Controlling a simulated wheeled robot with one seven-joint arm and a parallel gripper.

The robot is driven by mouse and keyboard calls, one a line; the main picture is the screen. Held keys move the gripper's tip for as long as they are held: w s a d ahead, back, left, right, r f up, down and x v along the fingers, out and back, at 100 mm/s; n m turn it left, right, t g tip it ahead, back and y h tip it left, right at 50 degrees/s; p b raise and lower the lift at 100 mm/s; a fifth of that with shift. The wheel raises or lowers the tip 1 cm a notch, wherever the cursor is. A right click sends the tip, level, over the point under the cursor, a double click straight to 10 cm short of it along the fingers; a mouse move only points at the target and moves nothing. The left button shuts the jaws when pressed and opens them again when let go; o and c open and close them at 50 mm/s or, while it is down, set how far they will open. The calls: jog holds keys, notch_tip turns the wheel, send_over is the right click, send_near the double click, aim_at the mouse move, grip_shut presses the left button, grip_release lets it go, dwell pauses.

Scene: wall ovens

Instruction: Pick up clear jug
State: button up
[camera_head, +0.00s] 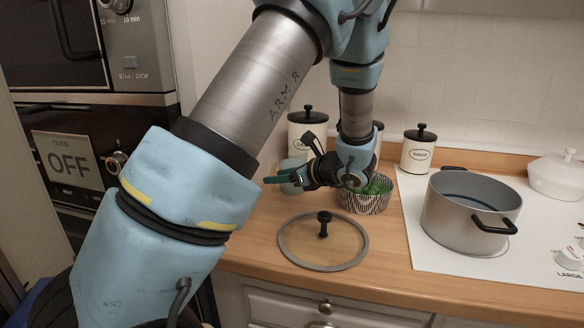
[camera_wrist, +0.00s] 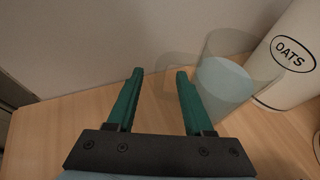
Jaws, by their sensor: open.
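The clear jug (camera_wrist: 232,72) stands on the wooden counter in the wrist view, see-through with a pale bluish inside. Its faint handle side reaches left toward my fingers. My gripper (camera_wrist: 159,72) is open, with green fingers apart. The right finger overlaps the jug's left side in the picture; I cannot tell whether it touches. In the head view, my gripper (camera_head: 275,180) is beside a pale greenish see-through shape (camera_head: 291,165), probably the jug, partly hidden by the gripper.
A white OATS canister (camera_wrist: 292,55) stands close right of the jug. In the head view, a striped bowl with greens (camera_head: 365,203), a glass lid (camera_head: 322,250), a sugar canister (camera_head: 417,152) and a steel pot (camera_head: 455,215) stand right or in front. The wall is behind.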

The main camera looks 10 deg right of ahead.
jog(key=shift+x, duration=1.05)
grip_shut()
dwell(0.6)
